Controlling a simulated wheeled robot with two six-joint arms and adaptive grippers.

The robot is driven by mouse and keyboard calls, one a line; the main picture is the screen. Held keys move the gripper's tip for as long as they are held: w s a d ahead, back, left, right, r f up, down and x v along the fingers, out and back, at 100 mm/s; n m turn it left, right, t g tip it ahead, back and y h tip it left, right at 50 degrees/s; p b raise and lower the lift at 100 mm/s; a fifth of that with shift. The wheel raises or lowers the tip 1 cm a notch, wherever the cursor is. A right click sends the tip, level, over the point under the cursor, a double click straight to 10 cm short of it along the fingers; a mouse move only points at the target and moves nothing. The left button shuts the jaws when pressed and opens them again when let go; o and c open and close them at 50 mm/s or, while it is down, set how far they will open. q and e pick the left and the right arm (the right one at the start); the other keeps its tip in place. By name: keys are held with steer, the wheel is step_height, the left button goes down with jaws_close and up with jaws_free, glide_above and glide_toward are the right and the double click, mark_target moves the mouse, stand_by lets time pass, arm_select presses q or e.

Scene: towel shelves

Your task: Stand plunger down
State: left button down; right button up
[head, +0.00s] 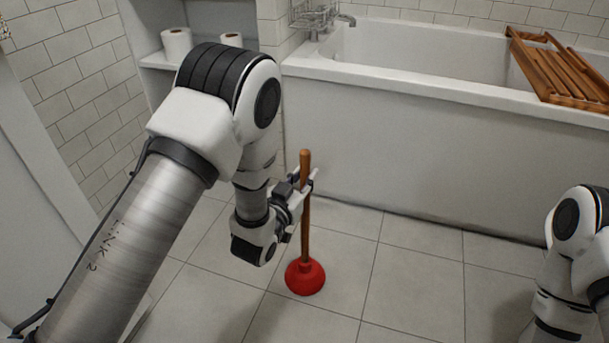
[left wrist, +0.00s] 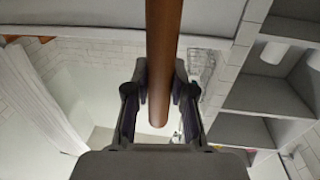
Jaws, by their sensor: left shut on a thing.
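The plunger has a red rubber cup (head: 305,277) and a brown wooden handle (head: 306,222). It stands upright, cup down, at the tiled floor in front of the bathtub; I cannot tell for sure whether the cup touches the tiles. My left gripper (head: 303,184) is shut on the upper part of the handle. In the left wrist view the handle (left wrist: 163,60) runs between the two fingers of the left gripper (left wrist: 159,105). My right arm shows at the right edge of the head view, but its gripper is out of the picture.
A white bathtub (head: 420,145) stands behind the plunger, with a wooden rack (head: 562,70) across its rim. A shelf (head: 155,62) at the back left holds toilet rolls (head: 177,45). The tiled floor (head: 415,270) right of the plunger is clear.

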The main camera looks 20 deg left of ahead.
arm_select(q)
steer(key=shift+f, duration=0.2)
steer(key=c, duration=0.9)
jaws_free()
steer(key=shift+s, duration=0.1)
